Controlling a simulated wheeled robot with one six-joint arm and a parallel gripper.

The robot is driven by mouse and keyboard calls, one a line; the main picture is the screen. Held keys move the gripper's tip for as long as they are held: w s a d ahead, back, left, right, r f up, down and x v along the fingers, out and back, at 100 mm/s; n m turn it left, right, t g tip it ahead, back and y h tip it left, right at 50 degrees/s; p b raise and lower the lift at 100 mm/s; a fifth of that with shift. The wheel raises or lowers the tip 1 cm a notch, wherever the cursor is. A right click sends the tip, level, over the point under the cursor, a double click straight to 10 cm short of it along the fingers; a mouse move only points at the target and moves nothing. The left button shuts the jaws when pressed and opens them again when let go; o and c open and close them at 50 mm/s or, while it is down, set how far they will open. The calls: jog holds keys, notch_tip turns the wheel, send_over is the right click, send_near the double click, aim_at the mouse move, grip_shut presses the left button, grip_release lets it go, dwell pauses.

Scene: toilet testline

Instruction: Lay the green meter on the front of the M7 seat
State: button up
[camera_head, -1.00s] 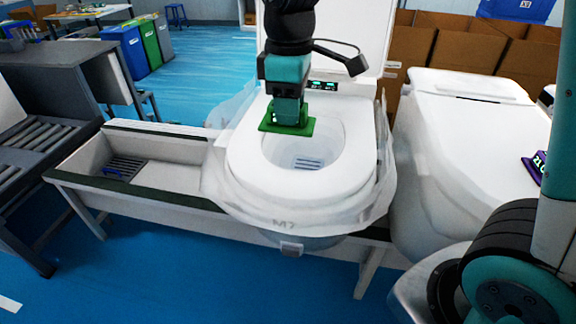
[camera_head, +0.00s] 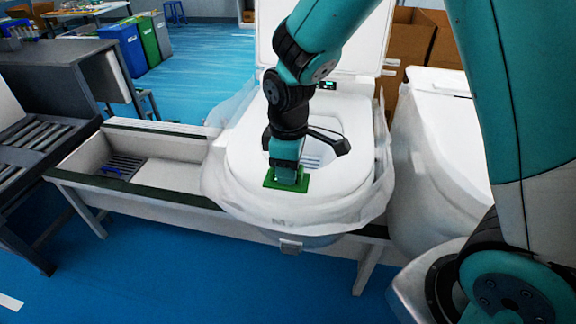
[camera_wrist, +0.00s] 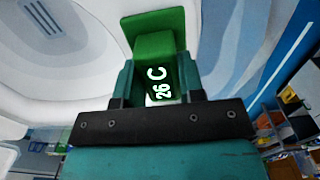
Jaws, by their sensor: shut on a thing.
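The M7 seat (camera_head: 245,180) is a white toilet seat ring on a toilet with its lid up, wrapped in clear plastic. The green meter (camera_head: 270,183) is at the front part of the ring, held by my gripper (camera_head: 287,180) from above. I cannot tell whether it touches the seat. In the wrist view, my gripper (camera_wrist: 160,85) is shut on the green meter (camera_wrist: 158,42), whose display reads "26 C". The gripper hides part of the meter in the head view.
A white trough with a dark grate (camera_head: 124,166) is left of the toilet. Another white toilet (camera_head: 435,150) stands close on the right. Cardboard boxes (camera_head: 412,42) are behind. My arm crosses above the seat.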

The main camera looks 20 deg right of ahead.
jog(key=shift+f, duration=0.15)
jog(key=o, duration=1)
notch_tip(320, 180, up, 12)
jog(key=s+a+r+m+y, duration=0.1)
jog(key=s, duration=0.5)
jog(key=s+a+m+y, duration=0.1)
jog(key=s+a, duration=0.1)
jog(key=s, duration=0.4)
jog(key=s+a+r+m+y, duration=0.1)
jog(key=s+y, duration=0.1)
jog(key=s, duration=0.4)
jog(key=shift+s+a+r+m+b, duration=0.3)
jog(key=shift+a+r+m+b, duration=0.05)
jog(key=shift+m, duration=0.05)
